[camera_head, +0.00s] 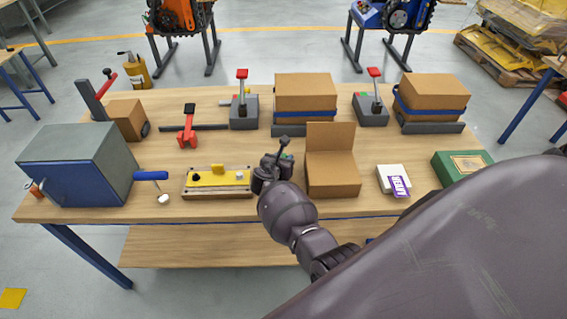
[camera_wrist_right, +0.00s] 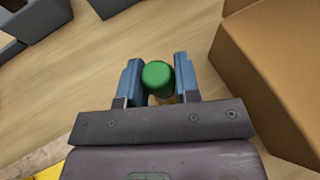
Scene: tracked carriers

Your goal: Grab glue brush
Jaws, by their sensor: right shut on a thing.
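My right gripper (camera_head: 277,163) is over the table between the yellow fixture and the open cardboard box. In the right wrist view its two blue-grey fingers (camera_wrist_right: 158,82) are shut on a round green-ended thing (camera_wrist_right: 158,76). Something tan shows just below the green end. It may be the glue brush, but its bristles are hidden, so I cannot tell for sure. A bit of green also shows by the fingertips in the head view (camera_head: 286,157). My left gripper is out of view.
The open cardboard box (camera_head: 332,181) stands close to the right of the gripper. The yellow fixture (camera_head: 233,180) and a blue-handled tool (camera_head: 150,176) lie left. Red-handled grey devices (camera_head: 244,112) and strapped boxes (camera_head: 306,88) line the back. A grey-blue cabinet (camera_head: 75,165) stands at left.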

